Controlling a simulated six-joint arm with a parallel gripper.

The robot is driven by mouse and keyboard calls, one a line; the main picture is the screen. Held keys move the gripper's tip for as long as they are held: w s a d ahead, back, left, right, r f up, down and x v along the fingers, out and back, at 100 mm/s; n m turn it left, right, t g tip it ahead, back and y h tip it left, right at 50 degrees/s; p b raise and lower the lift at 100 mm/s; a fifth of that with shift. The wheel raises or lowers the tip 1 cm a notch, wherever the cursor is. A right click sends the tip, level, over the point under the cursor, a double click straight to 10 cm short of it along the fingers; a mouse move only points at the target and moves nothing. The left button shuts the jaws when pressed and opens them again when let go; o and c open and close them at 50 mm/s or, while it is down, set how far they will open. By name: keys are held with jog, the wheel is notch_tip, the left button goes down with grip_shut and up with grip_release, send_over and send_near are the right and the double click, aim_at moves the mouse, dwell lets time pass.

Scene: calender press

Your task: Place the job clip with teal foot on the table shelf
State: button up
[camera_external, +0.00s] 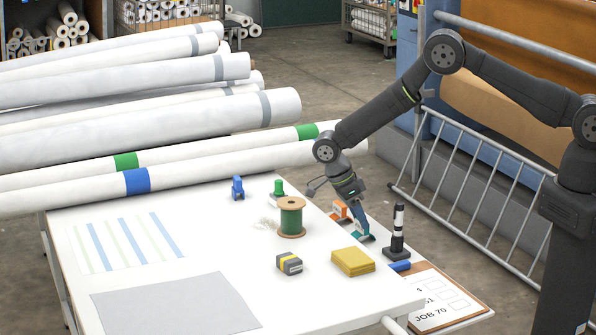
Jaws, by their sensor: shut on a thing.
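The job clip with teal foot (363,233) is at the right side of the white table (210,265), below my gripper (357,211). My gripper points down and is shut on the clip's upper part, which the fingers partly hide. The teal foot is at or just above the tabletop; I cannot tell whether it touches. An orange clip (340,210) stands close behind and left of it. A blue clip (237,188) and a green clip (279,187) stand further back.
A clipboard (448,300) marked JOB 70 lies beyond the table's right edge. White rolls (150,130) fill the back. The front right tabletop is clear.

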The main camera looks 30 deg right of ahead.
aim_at(357, 221)
jog(key=o, duration=1)
jog(key=shift+c, duration=0.2)
jog(key=v, duration=1.2)
jog(key=x, duration=1.1)
jog(key=shift+d+f, duration=0.2)
jog(key=shift+f, duration=0.15)
jog(key=shift+s+r, duration=0.1)
jog(key=shift+r, duration=1.8)
